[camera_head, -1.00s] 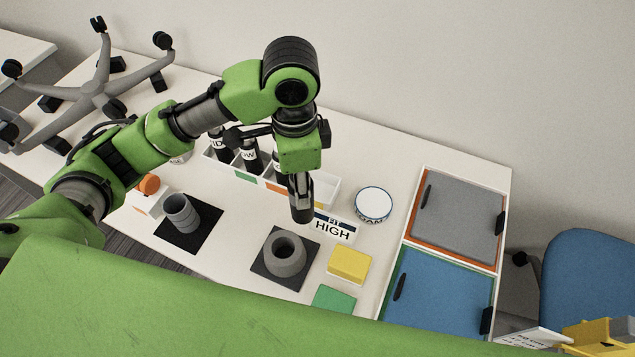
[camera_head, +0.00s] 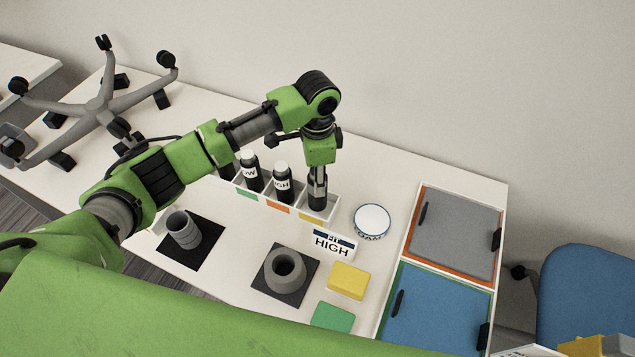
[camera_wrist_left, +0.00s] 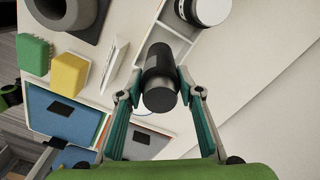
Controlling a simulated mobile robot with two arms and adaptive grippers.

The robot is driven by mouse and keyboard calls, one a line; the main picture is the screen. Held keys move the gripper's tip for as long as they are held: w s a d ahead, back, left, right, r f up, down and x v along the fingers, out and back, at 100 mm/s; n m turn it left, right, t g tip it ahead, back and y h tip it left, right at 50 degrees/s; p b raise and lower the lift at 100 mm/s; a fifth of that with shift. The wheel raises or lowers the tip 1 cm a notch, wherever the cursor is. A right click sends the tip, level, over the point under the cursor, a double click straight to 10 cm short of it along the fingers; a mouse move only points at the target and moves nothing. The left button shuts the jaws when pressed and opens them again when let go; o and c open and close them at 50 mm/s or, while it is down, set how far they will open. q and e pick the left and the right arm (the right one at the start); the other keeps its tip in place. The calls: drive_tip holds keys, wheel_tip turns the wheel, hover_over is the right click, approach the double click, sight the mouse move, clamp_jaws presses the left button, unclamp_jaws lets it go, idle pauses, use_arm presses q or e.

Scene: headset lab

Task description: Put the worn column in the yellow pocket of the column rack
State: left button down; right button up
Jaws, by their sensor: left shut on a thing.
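My left gripper (camera_head: 318,180) is shut on a dark column (camera_head: 318,196), which I take for the worn column, and holds it upright. The column also shows between the fingers in the left wrist view (camera_wrist_left: 160,82). The white column rack (camera_head: 333,206) has pockets with green, orange and yellow labels. The held column is at the yellow-labelled pocket (camera_head: 311,218), its lower end at or just inside the opening; its depth is unclear. Black columns with white caps stand in the other pockets, one marked HIGH (camera_head: 283,184). My right gripper is not in view.
A FIT HIGH sign (camera_head: 332,243) stands in front of the rack, and a round white tub (camera_head: 371,220) to its right. Grey cups (camera_head: 285,270) on black mats, a yellow block (camera_head: 348,281) and a green block (camera_head: 332,317) are nearer. Lidded trays (camera_head: 458,225) lie right.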

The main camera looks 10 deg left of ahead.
use_arm(q)
drive_tip(key=shift+w+f+p, duration=0.15)
drive_tip(key=shift+f, duration=0.7)
drive_tip(key=shift+w+f+p, duration=0.1)
drive_tip(key=shift+f+p, duration=0.05)
drive_tip(key=shift+f, duration=0.8)
drive_tip(key=c, duration=1.4)
unclamp_jaws()
drive_tip(key=shift+f, duration=0.1)
drive_tip(key=shift+c, duration=0.2)
wheel_tip(320, 180, up, 12)
drive_tip(key=shift+r+b, duration=0.2)
drive_tip(key=shift+b, duration=0.9)
